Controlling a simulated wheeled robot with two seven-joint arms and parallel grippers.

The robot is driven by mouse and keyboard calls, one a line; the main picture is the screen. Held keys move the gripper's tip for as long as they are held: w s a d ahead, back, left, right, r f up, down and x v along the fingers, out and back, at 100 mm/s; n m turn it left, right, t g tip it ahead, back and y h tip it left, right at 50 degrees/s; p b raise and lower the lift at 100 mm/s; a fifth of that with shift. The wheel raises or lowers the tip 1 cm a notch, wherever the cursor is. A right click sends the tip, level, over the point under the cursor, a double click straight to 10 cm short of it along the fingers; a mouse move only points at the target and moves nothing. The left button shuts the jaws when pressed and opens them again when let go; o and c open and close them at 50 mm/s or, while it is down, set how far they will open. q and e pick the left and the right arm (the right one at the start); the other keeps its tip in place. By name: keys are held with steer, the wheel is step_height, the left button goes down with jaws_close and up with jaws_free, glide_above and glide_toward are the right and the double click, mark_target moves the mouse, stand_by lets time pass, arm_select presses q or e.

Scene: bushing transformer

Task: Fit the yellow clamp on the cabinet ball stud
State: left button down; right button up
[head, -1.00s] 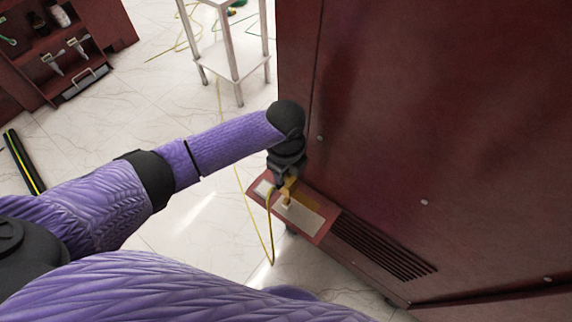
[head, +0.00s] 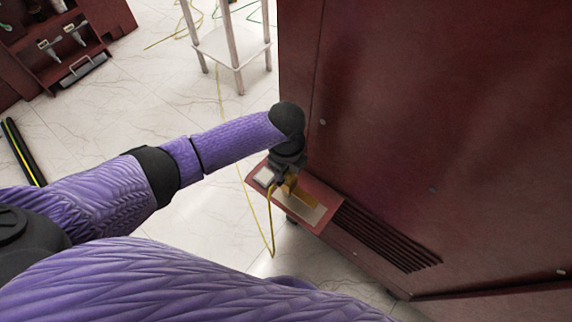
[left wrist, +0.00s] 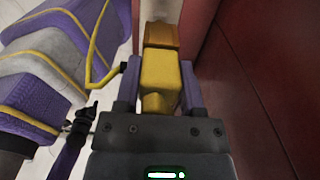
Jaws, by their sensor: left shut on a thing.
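My left gripper (head: 289,184) is shut on the yellow clamp (left wrist: 160,75), which sits between its two fingers in the left wrist view. A yellow cable (head: 256,210) hangs from the clamp in a loop toward the floor. The gripper is over the small ledge (head: 322,225) low on the dark red cabinet (head: 430,120). An orange-brown part (left wrist: 161,35) shows just beyond the clamp in the left wrist view; I cannot tell whether they touch. The ball stud is not clearly visible. My right gripper is not in view.
A white stand (head: 228,48) is on the tiled floor behind my left arm. A red tool shelf (head: 60,50) is at the upper left. A black and yellow strip (head: 22,152) lies at the left. The cabinet wall is close right of the gripper.

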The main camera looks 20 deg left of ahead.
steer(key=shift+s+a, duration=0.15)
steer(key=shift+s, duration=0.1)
arm_select(q)
steer(key=shift+f, duration=0.1)
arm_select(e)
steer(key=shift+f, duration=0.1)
arm_select(q)
steer(key=shift+f+b, duration=0.55)
steer(key=shift+f, duration=0.2)
steer(key=shift+f+b, duration=0.3)
steer(key=shift+f, duration=0.35)
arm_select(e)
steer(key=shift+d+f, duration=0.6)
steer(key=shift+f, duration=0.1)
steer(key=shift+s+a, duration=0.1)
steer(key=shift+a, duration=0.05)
arm_select(q)
steer(key=shift+f, duration=0.1)
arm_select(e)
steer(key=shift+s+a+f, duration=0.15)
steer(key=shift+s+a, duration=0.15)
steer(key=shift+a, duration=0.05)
